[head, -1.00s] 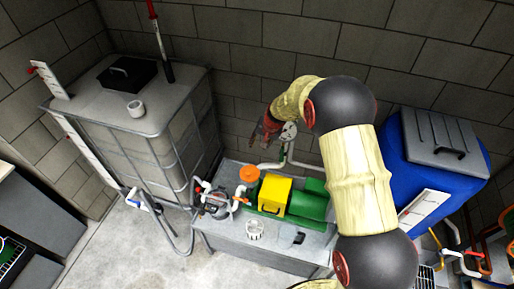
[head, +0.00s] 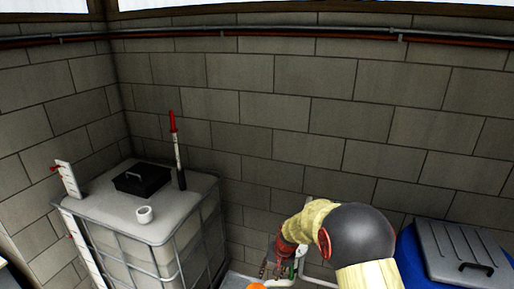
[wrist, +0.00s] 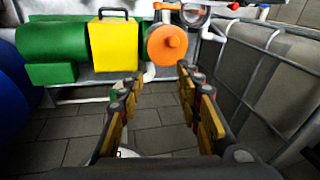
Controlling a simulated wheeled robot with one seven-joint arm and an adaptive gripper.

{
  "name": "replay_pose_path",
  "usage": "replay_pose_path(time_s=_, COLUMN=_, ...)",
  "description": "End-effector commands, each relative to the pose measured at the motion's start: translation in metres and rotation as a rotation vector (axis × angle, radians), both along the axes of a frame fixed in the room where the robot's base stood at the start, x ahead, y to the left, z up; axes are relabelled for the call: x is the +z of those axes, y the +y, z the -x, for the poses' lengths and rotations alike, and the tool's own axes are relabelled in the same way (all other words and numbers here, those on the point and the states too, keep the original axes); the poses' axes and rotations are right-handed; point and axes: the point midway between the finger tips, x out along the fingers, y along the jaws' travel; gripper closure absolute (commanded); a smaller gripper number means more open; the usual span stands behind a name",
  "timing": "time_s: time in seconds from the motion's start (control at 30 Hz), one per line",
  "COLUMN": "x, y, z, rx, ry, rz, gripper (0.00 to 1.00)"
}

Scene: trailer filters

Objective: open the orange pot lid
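The orange pot lid (wrist: 167,44) is a round disc with a raised knob, in the upper middle of the wrist view. In the head view only a sliver of orange (head: 257,286) shows at the bottom edge. My gripper (wrist: 156,84) is open, its two fingers spread apart with nothing between them. The lid lies beyond the fingertips, apart from them. In the head view my gripper (head: 274,268) is small and partly cut off near the bottom.
A yellow box (wrist: 113,45) and a green pump (wrist: 52,42) sit beside the lid. A caged tank (head: 150,225) stands left in the head view, a blue tank (head: 412,262) right. A metal cage frame (wrist: 262,70) is close on the wrist view's right.

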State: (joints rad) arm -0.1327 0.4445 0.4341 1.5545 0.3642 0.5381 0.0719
Motion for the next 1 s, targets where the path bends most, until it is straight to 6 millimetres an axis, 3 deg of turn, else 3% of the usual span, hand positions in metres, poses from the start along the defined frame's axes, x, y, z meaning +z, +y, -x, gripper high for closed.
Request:
replay_pose_path(time_s=0.1, x=0.008, y=-0.008, z=0.042, rx=0.057, ry=0.064, rz=0.025, gripper=0.65)
replay_pose_path(time_s=0.47, x=0.07, y=-0.046, z=0.149, rx=0.184, ry=0.109, rz=0.094, gripper=0.65)
replay_pose_path(time_s=0.7, x=0.108, y=-0.078, z=0.229, rx=0.237, ry=0.066, rz=0.152, gripper=0.65)
replay_pose_path(time_s=1.0, x=0.122, y=-0.112, z=0.316, rx=0.25, ry=-0.052, rz=0.224, gripper=0.65)
